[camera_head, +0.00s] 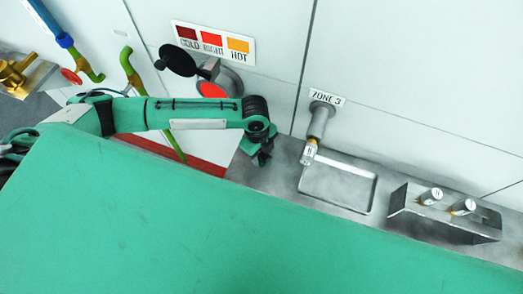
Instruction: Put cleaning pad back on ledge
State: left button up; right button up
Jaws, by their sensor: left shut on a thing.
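My left gripper (262,158) comes in from the left and points down over the left end of the grey metal ledge (283,168). It is shut on a small dark thing, taken as the cleaning pad; the fingers largely hide it and its outline is unclear. I cannot tell whether the held thing touches the ledge. The ledge runs from beneath the gripper toward the lower right, along the white wall. No other pad shows on it. My right gripper is not in view.
A shallow tray recess (338,188) sits in the ledge below the ZONE 3 nozzle (318,125). Farther right stands a metal bracket (455,222) with two cylinders.

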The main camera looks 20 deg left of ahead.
pick_arm(q)
jog(key=o, duration=0.9)
jog(key=shift+f, duration=0.1)
jog(key=r+b, duration=0.1)
jog(key=r, duration=0.3)
jog(key=a+r+b, duration=0.1)
jog(key=r, duration=0.3)
jog(key=r+b, duration=0.1)
jog(key=r, duration=0.3)
jog(key=shift+w+a, duration=0.15)
jog(key=shift+w, duration=0.2)
